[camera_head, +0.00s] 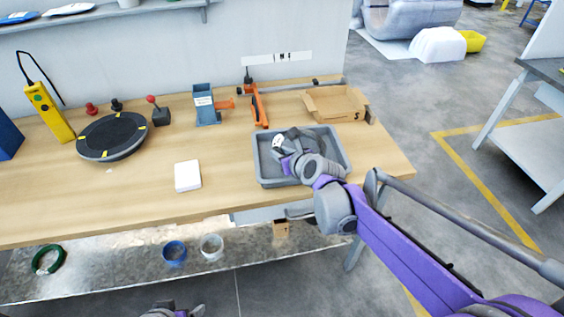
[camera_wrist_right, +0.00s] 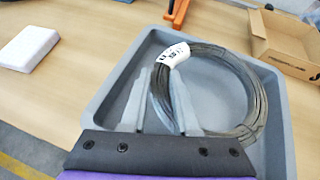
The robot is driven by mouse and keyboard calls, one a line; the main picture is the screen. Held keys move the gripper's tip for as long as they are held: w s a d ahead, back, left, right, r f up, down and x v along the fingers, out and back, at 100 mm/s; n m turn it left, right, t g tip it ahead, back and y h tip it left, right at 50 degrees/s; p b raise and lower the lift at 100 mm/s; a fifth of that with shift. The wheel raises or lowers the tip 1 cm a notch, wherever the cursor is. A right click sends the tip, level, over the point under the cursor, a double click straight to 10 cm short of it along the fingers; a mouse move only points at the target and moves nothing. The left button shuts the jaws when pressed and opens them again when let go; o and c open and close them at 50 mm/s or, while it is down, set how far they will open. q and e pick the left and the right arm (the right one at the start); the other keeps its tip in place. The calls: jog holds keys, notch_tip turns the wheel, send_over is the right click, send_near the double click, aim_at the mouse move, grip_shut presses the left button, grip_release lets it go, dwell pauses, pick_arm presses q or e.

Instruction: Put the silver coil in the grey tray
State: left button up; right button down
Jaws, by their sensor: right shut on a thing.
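The silver coil (camera_wrist_right: 250,78) is a ring of wire with a white label, in the right wrist view. It is over the inside of the grey tray (camera_wrist_right: 284,140); I cannot tell whether it touches the floor. In the head view the tray (camera_head: 275,184) sits on the bench's right part, with the coil mostly hidden by my gripper. My right gripper (camera_wrist_right: 160,82) is shut on the coil's near left side, by the label. It reaches into the tray in the head view (camera_head: 284,150). Part of my left gripper (camera_head: 178,312) shows at the bottom edge; its jaws are unclear.
An open cardboard box (camera_head: 335,104) and an orange clamp-like tool (camera_head: 258,104) stand behind the tray. A white block (camera_head: 187,176) and a black turntable (camera_head: 112,136) are to the left. Green (camera_head: 47,260), blue (camera_head: 174,252) and pale (camera_head: 211,246) coils lie on the lower shelf.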

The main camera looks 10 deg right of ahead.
jog(key=shift+f, duration=1.95)
jog(key=shift+b, duration=0.35)
jog(key=c, duration=0.7)
grip_release()
jog(key=shift+o, duration=0.2)
jog(key=shift+r, duration=0.1)
jog(key=p+v, duration=0.2)
jog(key=v, duration=1)
jog(key=s+d+f+n+g+h, duration=0.1)
jog(key=s+f+n+g, duration=0.2)
jog(key=s+n, duration=0.9)
jog(key=s+d+f+n+g+h, duration=0.2)
jog(key=s+f+n, duration=0.6)
jog(key=n, duration=1.2)
jog(key=s+g, duration=0.1)
jog(key=s, duration=0.3)
jog(key=shift+d+f+n+g, duration=0.2)
jog(key=shift+d+n+g, duration=0.1)
jog(key=shift+g, duration=0.1)
